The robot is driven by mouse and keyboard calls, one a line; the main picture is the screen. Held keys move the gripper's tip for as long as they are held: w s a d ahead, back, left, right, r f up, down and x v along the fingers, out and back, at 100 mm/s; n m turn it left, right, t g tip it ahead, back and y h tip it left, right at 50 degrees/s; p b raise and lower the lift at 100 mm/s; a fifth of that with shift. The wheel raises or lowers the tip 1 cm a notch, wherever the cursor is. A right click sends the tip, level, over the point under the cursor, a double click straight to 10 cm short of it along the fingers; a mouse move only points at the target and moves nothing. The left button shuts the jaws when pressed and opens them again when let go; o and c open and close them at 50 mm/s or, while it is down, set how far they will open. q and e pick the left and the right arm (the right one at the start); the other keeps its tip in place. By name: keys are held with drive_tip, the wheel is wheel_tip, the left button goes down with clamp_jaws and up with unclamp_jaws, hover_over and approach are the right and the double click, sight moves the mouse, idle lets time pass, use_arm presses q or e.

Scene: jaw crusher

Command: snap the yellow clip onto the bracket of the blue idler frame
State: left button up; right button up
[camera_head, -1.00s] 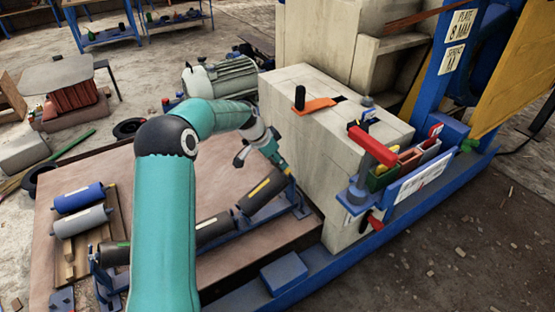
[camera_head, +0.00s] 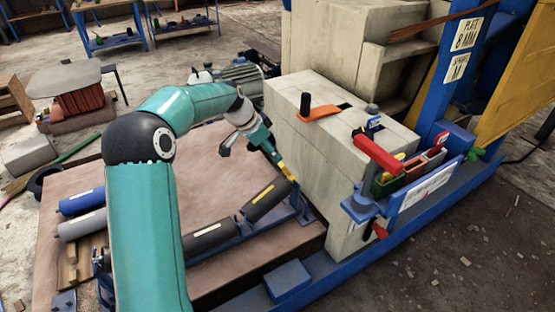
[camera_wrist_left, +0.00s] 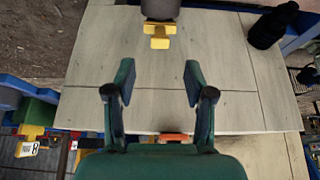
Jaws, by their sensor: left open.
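My left gripper (camera_head: 273,157) is open and empty above the upper right end of the blue idler frame (camera_head: 302,208). Its two spread fingers (camera_wrist_left: 158,85) show in the left wrist view. A yellow clip (camera_head: 287,171) sits just beyond the fingertips at that end of the frame. In the left wrist view the yellow clip (camera_wrist_left: 157,36) lies apart from the fingers, against the end of a dark grey roller (camera_wrist_left: 160,8). The bracket under the clip is hidden, so I cannot tell how fully it is seated. My right gripper is not in view.
A pale block (camera_head: 340,150) stands close to the right of the gripper. Dark rollers (camera_head: 210,236) lie along the frame. A blue roller (camera_head: 82,201) and a grey one (camera_head: 84,224) lie at the left. Small bins and a red-handled tool (camera_head: 378,153) stand right.

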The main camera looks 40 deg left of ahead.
use_arm(q)
drive_tip(key=shift+v, duration=1.4)
